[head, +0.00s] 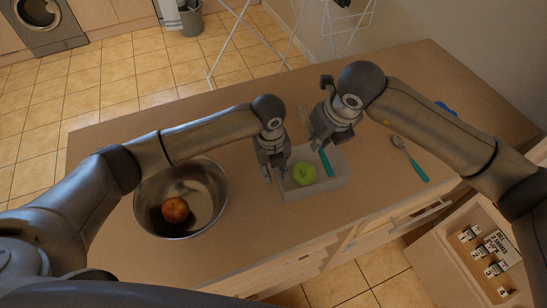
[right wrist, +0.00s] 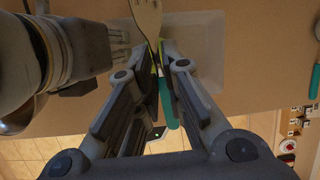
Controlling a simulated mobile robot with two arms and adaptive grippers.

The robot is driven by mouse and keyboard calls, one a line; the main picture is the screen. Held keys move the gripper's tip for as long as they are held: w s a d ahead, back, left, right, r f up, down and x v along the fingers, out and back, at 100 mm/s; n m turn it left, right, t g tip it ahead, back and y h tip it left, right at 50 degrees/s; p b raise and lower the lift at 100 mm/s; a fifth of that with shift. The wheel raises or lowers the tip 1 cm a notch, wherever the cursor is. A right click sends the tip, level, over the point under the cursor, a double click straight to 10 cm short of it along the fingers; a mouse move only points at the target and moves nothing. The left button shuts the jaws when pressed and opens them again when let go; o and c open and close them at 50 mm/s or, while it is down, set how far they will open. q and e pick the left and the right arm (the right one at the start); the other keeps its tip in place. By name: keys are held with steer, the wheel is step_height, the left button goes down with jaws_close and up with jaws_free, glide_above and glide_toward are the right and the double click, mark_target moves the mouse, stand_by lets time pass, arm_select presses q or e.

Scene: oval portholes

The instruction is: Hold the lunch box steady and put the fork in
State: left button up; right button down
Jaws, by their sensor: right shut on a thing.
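The pale lunch box (head: 322,187) sits on the counter, with a green apple (head: 303,174) inside. My right gripper (head: 318,142) is above the box's far side, shut on the fork. The fork's teal handle (head: 326,163) points down over the box in the head view. In the right wrist view the fork's metal head (right wrist: 147,18) and teal handle show between the fingers. My left gripper (head: 274,176) is at the box's left wall, fingers pointing down. Whether its fingers are closed on the wall is unclear.
A metal bowl (head: 215,200) with a red apple (head: 175,210) stands left of the box. A spoon with a teal handle (head: 418,171) lies to the right, and a blue object (head: 446,108) farther back. An open drawer (head: 442,258) at lower right holds several small jars.

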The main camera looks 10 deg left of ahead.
arm_select(q)
steer(key=shift+d+f, duration=0.1)
steer(key=shift+f, duration=0.9)
jaws_close()
